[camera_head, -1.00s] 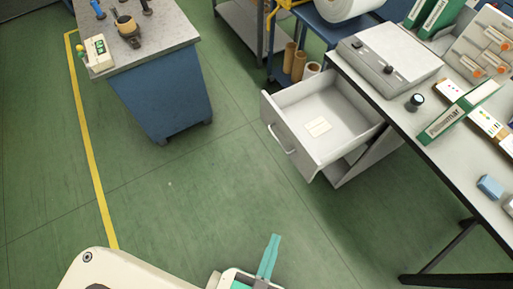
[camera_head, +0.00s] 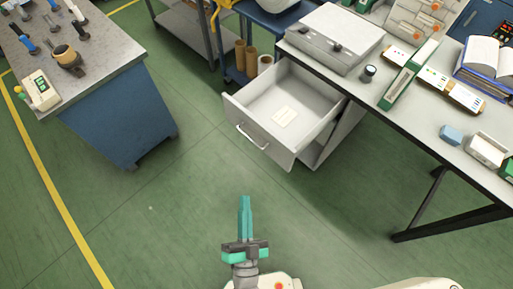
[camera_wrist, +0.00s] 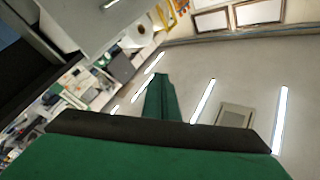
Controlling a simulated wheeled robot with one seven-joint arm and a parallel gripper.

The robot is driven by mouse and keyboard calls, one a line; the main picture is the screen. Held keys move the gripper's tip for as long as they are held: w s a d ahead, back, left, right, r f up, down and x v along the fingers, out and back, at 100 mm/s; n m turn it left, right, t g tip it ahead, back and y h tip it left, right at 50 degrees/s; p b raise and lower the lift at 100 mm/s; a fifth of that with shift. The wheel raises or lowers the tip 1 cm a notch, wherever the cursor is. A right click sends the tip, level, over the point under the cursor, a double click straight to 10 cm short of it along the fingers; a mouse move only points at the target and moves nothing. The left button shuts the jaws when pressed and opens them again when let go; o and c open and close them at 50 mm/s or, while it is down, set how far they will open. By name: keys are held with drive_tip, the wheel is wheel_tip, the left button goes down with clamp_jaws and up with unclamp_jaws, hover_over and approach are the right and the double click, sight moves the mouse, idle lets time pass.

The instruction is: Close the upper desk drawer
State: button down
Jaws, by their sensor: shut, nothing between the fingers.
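The upper desk drawer (camera_head: 268,138) is pulled far out from under the white desk in the head view. In the wrist view my shut fingers (camera_wrist: 160,78) point toward a wall and ceiling lights, with a grey drawer-like surface at the upper left.
The white desk (camera_head: 410,110) at right carries a grey device (camera_head: 335,37), binders and small items. A blue workbench (camera_head: 120,120) with tools stands at left. A blue cart with cardboard tubes (camera_head: 245,60) stands behind the drawer. Green floor between is clear.

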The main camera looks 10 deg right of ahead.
drive_tip(key=w+d+f+m+g+h, duration=0.1)
drive_tip(key=w+f+m+g+h, duration=0.15)
drive_tip(key=w+m+h, duration=0.35)
drive_tip(key=w+f+m+g+h, duration=0.1)
drive_tip(key=w+f+m+h, duration=0.25)
drive_tip(key=m, duration=0.35)
drive_tip(key=m+g+h, duration=0.2)
drive_tip(key=m+g, duration=0.5)
approach(264, 142)
drive_tip(key=shift+t, duration=0.25)
drive_tip(key=x, duration=0.6)
drive_tip(key=shift+d+f, duration=0.25)
